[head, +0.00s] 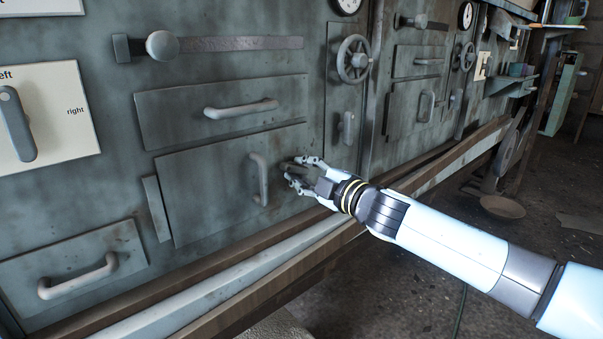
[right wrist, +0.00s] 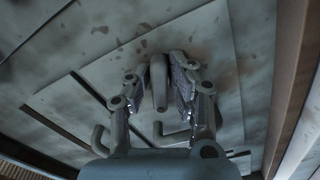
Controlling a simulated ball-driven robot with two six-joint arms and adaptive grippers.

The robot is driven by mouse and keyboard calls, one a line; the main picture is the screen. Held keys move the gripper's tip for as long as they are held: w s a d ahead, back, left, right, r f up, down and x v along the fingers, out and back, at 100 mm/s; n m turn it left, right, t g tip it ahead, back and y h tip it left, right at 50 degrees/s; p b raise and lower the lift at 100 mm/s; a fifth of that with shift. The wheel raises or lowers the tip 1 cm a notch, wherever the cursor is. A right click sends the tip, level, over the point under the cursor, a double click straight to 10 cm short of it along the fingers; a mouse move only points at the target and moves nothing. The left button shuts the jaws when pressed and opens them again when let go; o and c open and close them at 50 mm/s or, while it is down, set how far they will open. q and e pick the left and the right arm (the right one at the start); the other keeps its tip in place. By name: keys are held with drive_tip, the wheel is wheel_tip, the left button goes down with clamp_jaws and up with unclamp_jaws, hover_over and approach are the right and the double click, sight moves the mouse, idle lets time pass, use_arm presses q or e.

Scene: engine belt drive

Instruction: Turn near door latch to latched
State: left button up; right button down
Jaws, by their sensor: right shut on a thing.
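The near door (head: 205,185) is a grey metal panel, closed flush in the cabinet front, with a fixed vertical handle (head: 258,180). My right gripper (head: 301,172) is at the door's right edge, just right of that handle. In the right wrist view, my right gripper (right wrist: 160,82) has its fingers on both sides of a grey bar, which looks like the near door latch (right wrist: 158,72). The gripper is shut on it. In the head view the fingers mostly hide the latch, so I cannot tell its angle. My left gripper is not in view.
A drawer with a handle (head: 240,109) is above the door, and a lower panel with a handle (head: 78,276) is at the left. A handwheel (head: 354,59) is up to the right. A wooden rail (head: 275,285) runs below the door, under my right arm.

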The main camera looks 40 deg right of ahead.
drive_tip(key=shift+d+r+n, duration=0.1)
drive_tip(key=shift+r+n, duration=0.15)
drive_tip(key=shift+n, duration=1.75)
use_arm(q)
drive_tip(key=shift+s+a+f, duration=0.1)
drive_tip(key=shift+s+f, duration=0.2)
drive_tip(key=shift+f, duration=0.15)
use_arm(e)
drive_tip(key=shift+r, duration=0.1)
drive_tip(key=shift+n, duration=0.4)
drive_tip(key=c, duration=1.3)
unclamp_jaws()
drive_tip(key=shift+o, duration=0.2)
